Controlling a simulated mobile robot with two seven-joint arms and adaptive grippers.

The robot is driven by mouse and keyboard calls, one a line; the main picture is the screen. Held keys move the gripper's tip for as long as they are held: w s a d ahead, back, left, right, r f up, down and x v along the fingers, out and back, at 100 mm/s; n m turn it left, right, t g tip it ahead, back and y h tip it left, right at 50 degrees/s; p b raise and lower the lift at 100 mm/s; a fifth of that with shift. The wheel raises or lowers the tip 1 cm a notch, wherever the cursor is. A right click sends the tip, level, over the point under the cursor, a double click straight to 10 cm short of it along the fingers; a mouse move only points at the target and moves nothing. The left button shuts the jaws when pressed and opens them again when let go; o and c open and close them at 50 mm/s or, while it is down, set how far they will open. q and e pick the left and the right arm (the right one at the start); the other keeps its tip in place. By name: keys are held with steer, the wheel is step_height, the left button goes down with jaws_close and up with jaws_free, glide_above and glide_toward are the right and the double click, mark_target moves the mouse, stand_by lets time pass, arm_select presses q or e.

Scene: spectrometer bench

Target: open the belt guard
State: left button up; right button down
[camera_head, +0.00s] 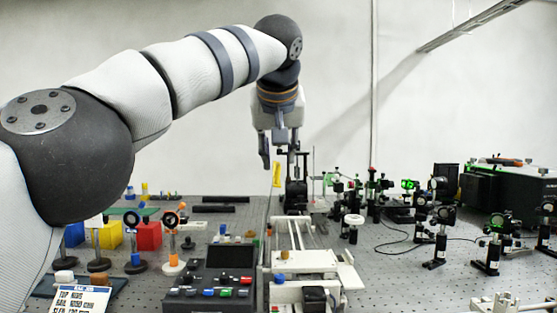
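My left gripper (278,157) hangs down from the upper middle of the head view. Its fingers look spread apart, with nothing visible between them. Just below the fingertips is a small upright yellow piece (277,174), beside a dark upright unit (296,190) at the far end of a white rail assembly (305,234). I cannot tell for sure which part is the belt guard; the yellow piece may belong to it. I cannot tell whether the gripper touches the yellow piece. My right gripper is not in view.
A dark control box (222,282) with coloured buttons stands left of the rails. Coloured blocks, such as a red one (148,236), and ring-topped posts stand further left. Several optics mounts (440,236) and a black case (510,187) fill the right side. Bare bench (400,280) lies front right.

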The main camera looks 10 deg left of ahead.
arm_select(q)
steer(key=v, duration=1)
steer(key=shift+f, duration=0.1)
